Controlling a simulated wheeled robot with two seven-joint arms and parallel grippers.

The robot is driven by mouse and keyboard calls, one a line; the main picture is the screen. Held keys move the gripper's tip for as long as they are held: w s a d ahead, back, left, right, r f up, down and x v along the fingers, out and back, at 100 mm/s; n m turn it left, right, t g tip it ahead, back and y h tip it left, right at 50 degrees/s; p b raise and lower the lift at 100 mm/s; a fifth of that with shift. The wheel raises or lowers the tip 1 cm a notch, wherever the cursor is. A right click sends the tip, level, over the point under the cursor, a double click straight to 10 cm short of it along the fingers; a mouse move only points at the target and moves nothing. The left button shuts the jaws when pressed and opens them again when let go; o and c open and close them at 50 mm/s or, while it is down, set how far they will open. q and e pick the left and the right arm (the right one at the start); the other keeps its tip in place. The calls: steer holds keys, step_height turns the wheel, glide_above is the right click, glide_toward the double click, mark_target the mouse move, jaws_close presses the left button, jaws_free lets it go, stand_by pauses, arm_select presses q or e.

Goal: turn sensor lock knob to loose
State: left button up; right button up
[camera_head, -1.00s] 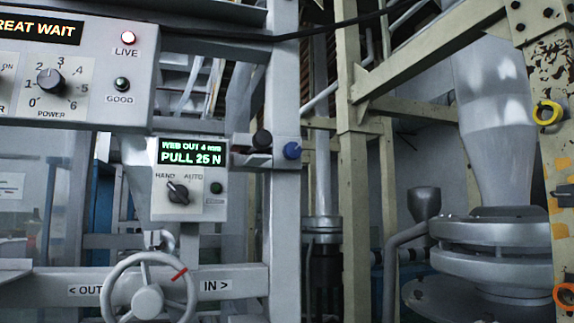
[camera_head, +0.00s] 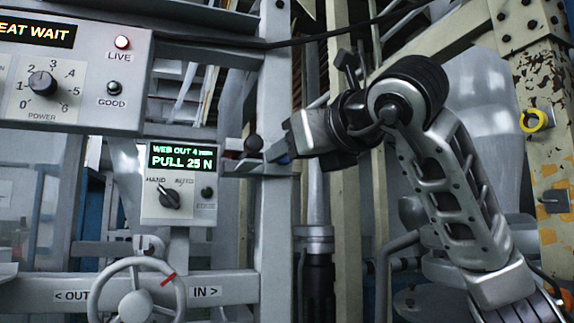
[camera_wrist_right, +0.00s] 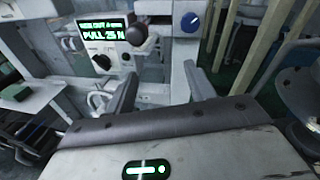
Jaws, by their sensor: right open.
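A round black knob (camera_head: 253,144) sits on the bracket beside the grey post. It also shows in the right wrist view (camera_wrist_right: 137,34). A blue knob (camera_wrist_right: 190,21) sits on the post to its right; my gripper mostly hides it in the head view. No readable label shows which one is the sensor lock knob. My right gripper (camera_head: 276,153) reaches in from the right, at the post close to both knobs. In the right wrist view its fingers (camera_wrist_right: 161,72) are spread and empty, with both knobs beyond the fingertips. My left gripper is out of view.
A panel (camera_head: 180,183) reading "PULL 25 N" with a HAND/AUTO switch stands left of the post. A handwheel (camera_head: 136,305) is below it, and a larger control box (camera_head: 85,110) is at upper left. A beige steel frame (camera_head: 545,130) stands at right.

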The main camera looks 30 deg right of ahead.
steer(key=s+d+r+m+h, duration=0.2)
steer(key=s+d+r, duration=0.1)
arm_select(q)
steer(key=p, duration=0.2)
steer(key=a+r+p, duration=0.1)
steer(key=p, duration=0.1)
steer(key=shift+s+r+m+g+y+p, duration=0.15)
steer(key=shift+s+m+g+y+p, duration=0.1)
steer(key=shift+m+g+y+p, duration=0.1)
arm_select(e)
steer(key=w+d, duration=0.3)
steer(key=w, duration=1.3)
steer(key=shift+d+f+h, duration=0.15)
steer(key=shift+d+h, duration=0.05)
steer(key=shift+h, duration=0.1)
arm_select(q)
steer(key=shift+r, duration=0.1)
arm_select(e)
steer(key=c, duration=1)
